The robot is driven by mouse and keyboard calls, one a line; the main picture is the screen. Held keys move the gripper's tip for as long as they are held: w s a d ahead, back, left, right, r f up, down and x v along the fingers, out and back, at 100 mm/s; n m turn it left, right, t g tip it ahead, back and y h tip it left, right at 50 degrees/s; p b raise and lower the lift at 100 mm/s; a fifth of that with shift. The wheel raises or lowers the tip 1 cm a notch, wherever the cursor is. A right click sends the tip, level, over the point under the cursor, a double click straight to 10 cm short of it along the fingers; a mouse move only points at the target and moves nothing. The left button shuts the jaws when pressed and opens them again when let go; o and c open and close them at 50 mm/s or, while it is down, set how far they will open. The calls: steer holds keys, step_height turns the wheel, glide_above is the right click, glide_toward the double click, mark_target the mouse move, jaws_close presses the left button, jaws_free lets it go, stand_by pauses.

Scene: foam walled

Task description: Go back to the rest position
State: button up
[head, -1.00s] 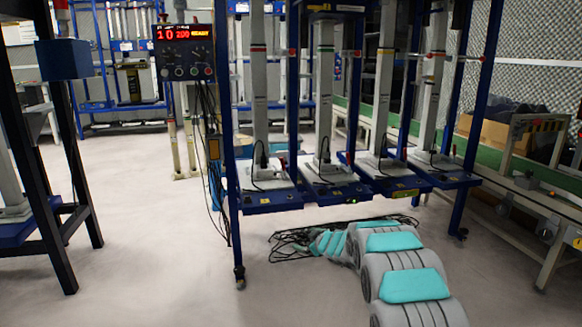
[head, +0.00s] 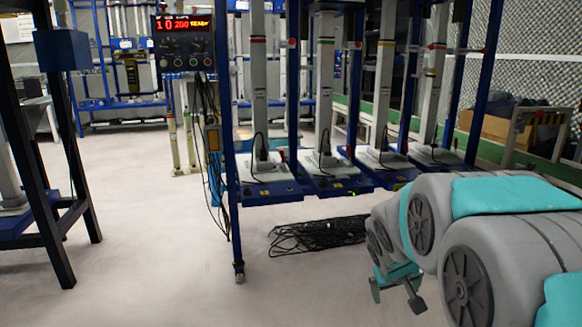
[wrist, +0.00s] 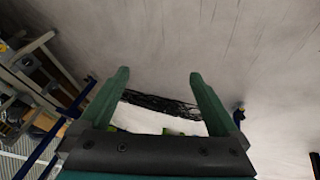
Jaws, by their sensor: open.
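My gripper (head: 397,294) hangs at the end of my grey and teal arm, at the lower right of the head view. It points down, with its two fingers apart. In the wrist view my gripper (wrist: 158,84) shows two green fingers spread wide with nothing between them but floor and cables beyond. It holds nothing.
A blue rack (head: 272,192) with several upright columns stands ahead, with a control box (head: 184,45) at its left. A black cable heap (head: 315,235) lies on the floor, also in the wrist view (wrist: 160,103). A dark frame (head: 60,150) stands left. The floor (head: 150,240) between is clear.

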steer(key=s+a+f+g+y+b, duration=0.1)
steer(key=s+a+g, duration=0.15)
steer(key=s, duration=0.85)
steer(key=s+a+f+m+g+y, duration=0.1)
steer(key=s+a+f+g, duration=0.15)
steer(key=s, duration=0.85)
steer(key=s+a+f+g+y+b, duration=0.15)
steer(key=s+a, duration=0.25)
steer(key=s, duration=0.7)
step_height(320, 180, up, 15)
steer(key=p, duration=1.5)
steer(key=shift+d+r, duration=0.2)
steer(key=shift+d, duration=0.05)
steer(key=shift+c, duration=0.2)
